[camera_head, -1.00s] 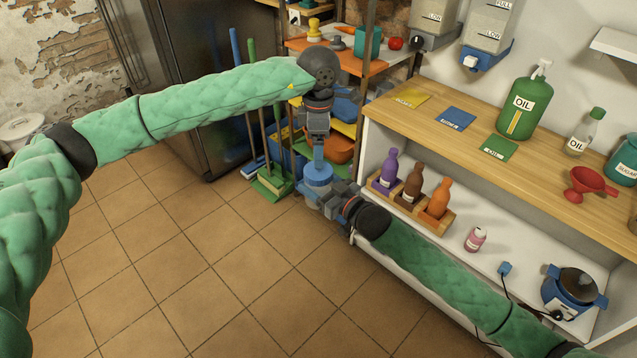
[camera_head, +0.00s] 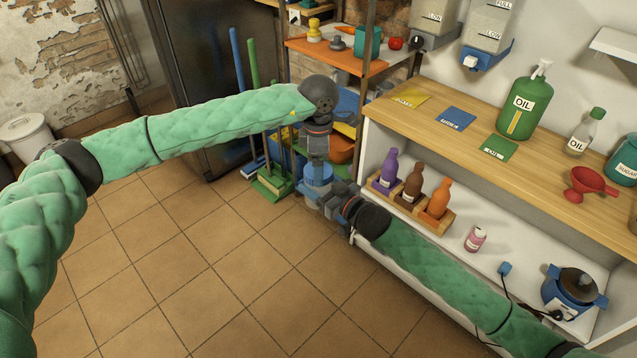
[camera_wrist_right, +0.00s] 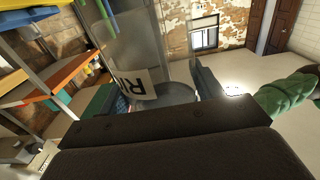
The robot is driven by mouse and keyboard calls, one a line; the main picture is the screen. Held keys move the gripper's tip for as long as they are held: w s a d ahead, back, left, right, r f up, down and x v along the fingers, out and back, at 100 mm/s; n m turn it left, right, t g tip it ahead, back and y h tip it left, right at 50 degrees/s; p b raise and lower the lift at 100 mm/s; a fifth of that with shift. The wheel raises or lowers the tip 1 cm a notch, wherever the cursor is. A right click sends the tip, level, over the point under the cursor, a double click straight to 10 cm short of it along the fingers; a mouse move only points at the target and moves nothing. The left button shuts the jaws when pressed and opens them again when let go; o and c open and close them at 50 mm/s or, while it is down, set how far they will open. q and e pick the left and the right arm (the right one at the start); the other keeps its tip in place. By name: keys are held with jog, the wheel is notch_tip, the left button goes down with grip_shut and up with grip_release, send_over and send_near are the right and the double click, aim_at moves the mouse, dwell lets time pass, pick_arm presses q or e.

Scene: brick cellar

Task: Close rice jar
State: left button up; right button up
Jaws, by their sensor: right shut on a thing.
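My right gripper (camera_head: 335,197) comes in from the lower right and is shut on a clear rice jar (camera_wrist_right: 143,62). In the right wrist view the jar stands between my two dark fingers, with a white label reading "RI" in part. A grey round edge shows low on the jar. My left gripper (camera_head: 317,160) points down from the left arm, right above the jar. A blue round piece (camera_head: 316,173), perhaps the lid, shows under it. I cannot tell whether the left fingers hold it, or whether it touches the jar.
A shelf unit with a wooden counter (camera_head: 440,133) stands at the right. Its lower shelf holds a bottle rack (camera_head: 445,222), a pink can (camera_head: 475,239) and a blue cooker (camera_head: 572,290). Brooms (camera_head: 256,110) stand behind my grippers. The tiled floor (camera_head: 200,260) is clear.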

pick_arm(q)
jog(key=shift+f, duration=0.9)
jog(key=c, duration=1)
jog(key=o, duration=1.1)
jog(key=shift+o, duration=0.2)
notch_tip(320, 180, up, 12)
